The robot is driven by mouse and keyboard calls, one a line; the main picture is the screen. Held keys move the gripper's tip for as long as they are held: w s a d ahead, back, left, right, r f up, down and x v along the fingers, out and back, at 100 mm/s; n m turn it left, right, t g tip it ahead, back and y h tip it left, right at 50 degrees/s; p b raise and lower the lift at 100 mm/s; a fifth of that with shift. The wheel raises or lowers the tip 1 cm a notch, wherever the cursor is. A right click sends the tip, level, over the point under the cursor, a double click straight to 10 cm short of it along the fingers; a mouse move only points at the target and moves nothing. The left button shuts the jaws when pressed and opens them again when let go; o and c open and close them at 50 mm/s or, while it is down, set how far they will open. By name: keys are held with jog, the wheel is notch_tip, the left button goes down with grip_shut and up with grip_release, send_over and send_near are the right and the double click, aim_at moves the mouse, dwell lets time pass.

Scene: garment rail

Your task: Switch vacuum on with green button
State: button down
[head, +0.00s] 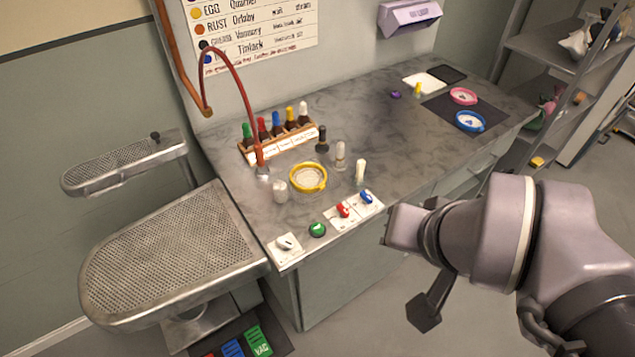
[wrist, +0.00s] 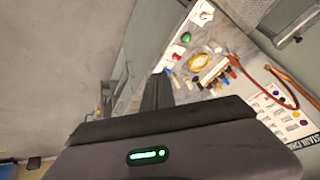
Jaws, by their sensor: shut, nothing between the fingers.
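A round green button (head: 317,229) sits at the bench's front edge, between a white switch plate and a red knob. It also shows in the wrist view (wrist: 186,37), past my fingertips. On the floor at the bottom of the head view, a green pedal marked VAC (head: 257,341) lies beside a blue and a red pedal, partly cut off by the frame. My gripper (wrist: 157,92) is shut and empty, its dark fingers together in the wrist view. In the head view my arm reaches in from the right, in front of the bench and apart from the green button.
The white switch plate (head: 285,248) and the red knob (head: 343,210) flank the green button. A yellow-rimmed dish (head: 308,177), a bottle rack (head: 277,142) and small vials stand behind. A perforated metal board (head: 170,258) juts out at left. Floor is open before the bench.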

jog(key=w+d+f+n+t+h, duration=0.1)
jog(key=w+d+f+n+t, duration=0.15)
jog(key=w+n, duration=1)
jog(key=n+g+y+p, duration=0.2)
jog(key=n+g+y, duration=0.1)
jog(key=n+y, duration=0.5)
send_over(320, 230)
notch_tip(320, 230, down, 12)
jog(key=h, duration=0.1)
jog(key=shift+r+n+t, duration=0.2)
jog(key=shift+n+t, duration=0.05)
jog(key=shift+n, duration=0.2)
jog(key=shift+f, duration=0.1)
notch_tip(320, 230, down, 9)
jog(key=b, duration=0.8)
jog(key=shift+r+b, duration=0.2)
jog(key=shift+b, duration=0.2)
jog(key=shift+f+b, duration=0.3)
jog(key=shift+f, duration=0.1)
